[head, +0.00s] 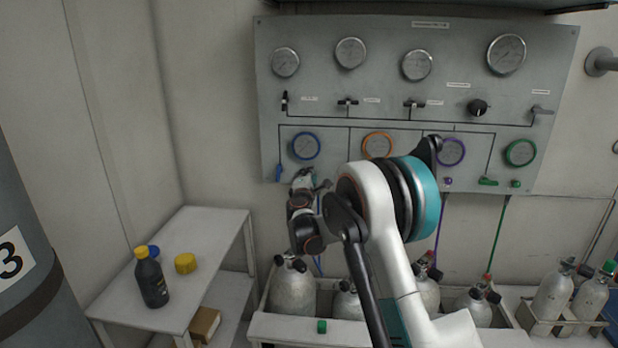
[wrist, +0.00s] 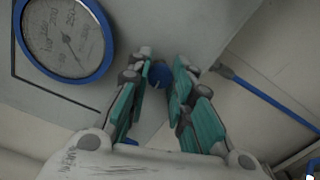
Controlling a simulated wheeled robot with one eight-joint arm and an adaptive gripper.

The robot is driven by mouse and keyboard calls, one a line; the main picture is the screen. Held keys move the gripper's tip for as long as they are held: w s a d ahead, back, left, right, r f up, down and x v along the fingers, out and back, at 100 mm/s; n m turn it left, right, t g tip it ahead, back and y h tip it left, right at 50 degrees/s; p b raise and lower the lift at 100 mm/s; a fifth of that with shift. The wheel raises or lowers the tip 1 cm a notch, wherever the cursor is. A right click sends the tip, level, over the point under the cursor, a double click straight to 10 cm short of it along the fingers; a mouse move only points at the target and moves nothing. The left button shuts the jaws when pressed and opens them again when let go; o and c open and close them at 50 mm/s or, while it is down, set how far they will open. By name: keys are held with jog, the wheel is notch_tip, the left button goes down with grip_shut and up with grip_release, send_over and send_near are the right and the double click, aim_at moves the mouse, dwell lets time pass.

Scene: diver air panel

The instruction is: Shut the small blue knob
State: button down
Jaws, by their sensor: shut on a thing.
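The small blue knob (wrist: 159,75) sits on the grey panel, between the fingers of my gripper (wrist: 162,62) in the wrist view. My gripper is closed on the knob, with one finger on each side. In the head view my gripper (head: 306,181) is at the lower left edge of the panel, just below the blue-ringed gauge (head: 306,146). It hides the knob there. The blue-ringed gauge also shows large at the upper left of the wrist view (wrist: 66,38).
A blue lever (head: 279,172) is just left of my gripper on the panel (head: 330,95). A blue hose (wrist: 268,98) runs nearby. Several gas cylinders (head: 293,290) stand below. A side table (head: 205,225) at left holds a black bottle (head: 151,280) and yellow lid (head: 185,263).

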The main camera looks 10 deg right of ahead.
jog(key=m, duration=1.8)
jog(key=shift+s+f+m, duration=0.1)
jog(key=shift+f+m, duration=0.05)
jog(key=shift+m, duration=0.55)
jog(key=c, duration=1.4)
grip_release()
jog(key=v, duration=1.2)
